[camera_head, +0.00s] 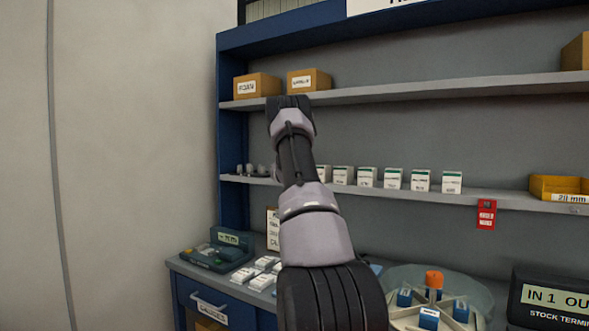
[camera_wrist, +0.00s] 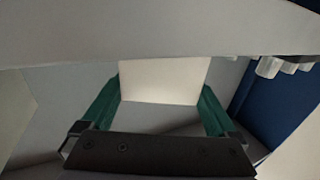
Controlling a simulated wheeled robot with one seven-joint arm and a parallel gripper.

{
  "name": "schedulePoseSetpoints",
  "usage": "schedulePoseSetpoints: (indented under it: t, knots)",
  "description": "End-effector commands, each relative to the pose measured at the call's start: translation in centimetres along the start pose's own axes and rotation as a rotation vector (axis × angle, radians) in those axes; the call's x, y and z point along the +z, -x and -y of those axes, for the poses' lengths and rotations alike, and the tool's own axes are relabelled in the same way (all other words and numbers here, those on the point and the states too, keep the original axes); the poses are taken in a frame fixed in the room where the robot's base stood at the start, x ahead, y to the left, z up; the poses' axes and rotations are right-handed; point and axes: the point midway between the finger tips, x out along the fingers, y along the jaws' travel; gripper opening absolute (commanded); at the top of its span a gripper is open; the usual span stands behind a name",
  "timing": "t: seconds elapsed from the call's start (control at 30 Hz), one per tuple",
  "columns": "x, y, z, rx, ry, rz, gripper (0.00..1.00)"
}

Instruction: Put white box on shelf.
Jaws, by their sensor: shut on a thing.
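My gripper (camera_wrist: 162,98) shows in the wrist view with its two green fingers closed on the sides of a white box (camera_wrist: 166,72). The box's pale, plain face fills the space between the fingers. A grey shelf band (camera_wrist: 140,38) crosses the top of that view, close to the box; I cannot tell whether they touch. In the head view my arm reaches up to the left part of the shelving and hides the gripper and the held box. The middle shelf (camera_head: 500,200) carries a row of white boxes (camera_head: 393,179) with green tops, to the right of my arm.
Small grey cylinders (camera_head: 250,170) stand at the middle shelf's left end, also in the wrist view (camera_wrist: 270,66). Cardboard boxes (camera_head: 257,85) sit on the upper shelf (camera_head: 420,91). A yellow bin (camera_head: 558,187) is at right. Below are white packs (camera_head: 263,281) and a round dispenser (camera_head: 397,283).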

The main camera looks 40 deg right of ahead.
Motion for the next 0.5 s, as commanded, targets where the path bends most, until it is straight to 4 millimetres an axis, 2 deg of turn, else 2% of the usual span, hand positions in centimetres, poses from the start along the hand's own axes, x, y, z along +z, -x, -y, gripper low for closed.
schedulePoseSetpoints:
  t: [0.17, 0.2, 0.5]
  knots:
    - [0.24, -0.01, 0.0, 0.0, 0.001, 0.0, 0.13]
    - [0.24, -0.01, -0.01, 0.0, 0.0, 0.0, 1.0]
    - [-0.07, 0.06, -0.01, 0.0, -0.001, 0.001, 1.0]
